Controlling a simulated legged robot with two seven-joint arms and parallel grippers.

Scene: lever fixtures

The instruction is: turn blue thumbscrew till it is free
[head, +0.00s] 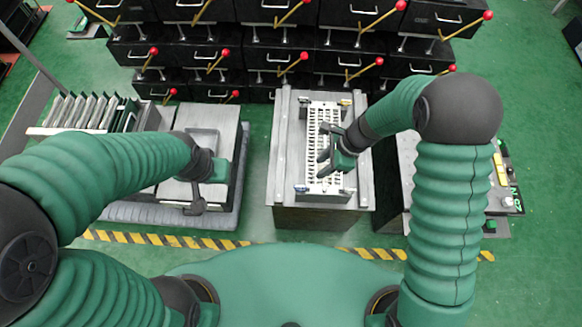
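A white slotted rack panel (312,130) lies on a grey-topped block in the middle of the head view. A small bluish fitting (301,188), which looks like the blue thumbscrew, sits at its near left corner; it is too small to tell its turn. My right gripper (322,164) is over the near half of the panel, beyond and to the right of that fitting and apart from it. Its dark fingers look spread with nothing between them. My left gripper (197,207) hangs over the near edge of the left bench; its fingers are too small to read.
Black drawer cabinets (270,55) with red-knobbed yellow levers line the back. A grey bench (222,118) with upright plates stands left. Another bench (408,150) stands right, partly behind my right arm. Yellow-black floor tape (165,239) runs in front.

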